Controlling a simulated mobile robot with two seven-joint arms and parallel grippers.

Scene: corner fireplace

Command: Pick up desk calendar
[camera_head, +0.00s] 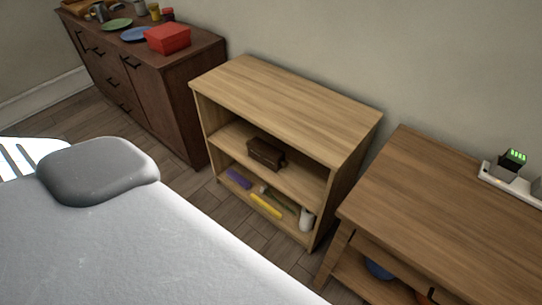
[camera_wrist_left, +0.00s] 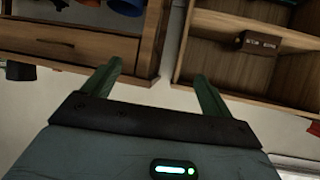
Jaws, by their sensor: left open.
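A dark brown, box-like object with light markings, which looks like the desk calendar (camera_head: 265,154), stands on the middle shelf of the wooden bookcase (camera_head: 285,92). In the left wrist view the calendar (camera_wrist_left: 262,43) appears at the upper right, and the picture looks upside down. My left gripper (camera_wrist_left: 159,70) is open, with nothing between its two green fingers. It is apart from the calendar and is not visible in the head view. My right gripper is in neither view.
A purple item (camera_head: 238,178), a yellow item (camera_head: 266,205) and a white cup-like item (camera_head: 306,219) are on the bottom shelf. A wooden table (camera_head: 450,205) stands close at right. A dark cabinet (camera_head: 180,90) stands at left. A grey padded surface (camera_head: 130,245) fills the foreground.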

